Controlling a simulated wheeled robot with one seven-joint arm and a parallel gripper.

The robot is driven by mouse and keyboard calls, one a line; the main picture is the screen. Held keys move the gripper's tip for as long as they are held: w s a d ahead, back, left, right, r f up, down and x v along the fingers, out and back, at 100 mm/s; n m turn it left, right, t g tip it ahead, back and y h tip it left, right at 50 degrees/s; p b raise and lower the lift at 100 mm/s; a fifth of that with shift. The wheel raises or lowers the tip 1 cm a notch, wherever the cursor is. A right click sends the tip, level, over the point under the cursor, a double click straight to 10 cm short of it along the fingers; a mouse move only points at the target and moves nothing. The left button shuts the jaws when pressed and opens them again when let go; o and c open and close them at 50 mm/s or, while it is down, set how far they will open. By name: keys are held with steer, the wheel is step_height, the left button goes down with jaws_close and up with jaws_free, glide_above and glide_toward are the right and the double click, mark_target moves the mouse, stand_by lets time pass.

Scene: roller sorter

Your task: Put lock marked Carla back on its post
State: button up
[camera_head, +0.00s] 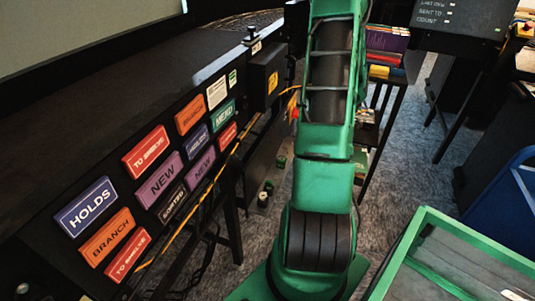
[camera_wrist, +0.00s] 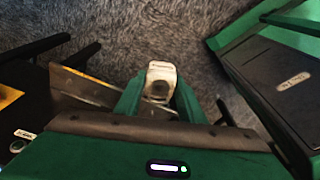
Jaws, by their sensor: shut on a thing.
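My gripper (camera_wrist: 160,92) shows in the wrist view with its two green fingers shut on a small off-white lock (camera_wrist: 161,71). The lock has a dark opening or patch in its lower part, and its marking is too small to read. Dark grey carpet lies beneath it. In the head view my green arm stands in front, and the gripper and the lock are hidden. A small dark post (camera_head: 251,34) with a pale tag stands on the far end of the black sorter. I cannot tell whether it is the lock's own post.
The black sorter (camera_head: 60,135) with coloured lane signs, such as HOLDS (camera_head: 87,206), runs along the left. An orange cable hangs along its front. A green-rimmed bin (camera_head: 450,228) stands at the lower right. A shelf with books (camera_head: 387,40) is behind my arm.

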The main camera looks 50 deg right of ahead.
steer(key=shift+w, duration=0.15)
steer(key=w+a+m, duration=0.4)
steer(key=w+a, duration=0.8)
steer(key=w, duration=0.2)
glide_above(274, 177)
steer(key=shift+h, duration=0.3)
steer(key=shift+s+d+f, duration=0.1)
steer(key=shift+f, duration=1.05)
steer(key=shift+s+d+f, duration=0.1)
steer(key=shift+f, duration=1)
steer(key=shift+f, duration=1.75)
steer(key=o, duration=1.2)
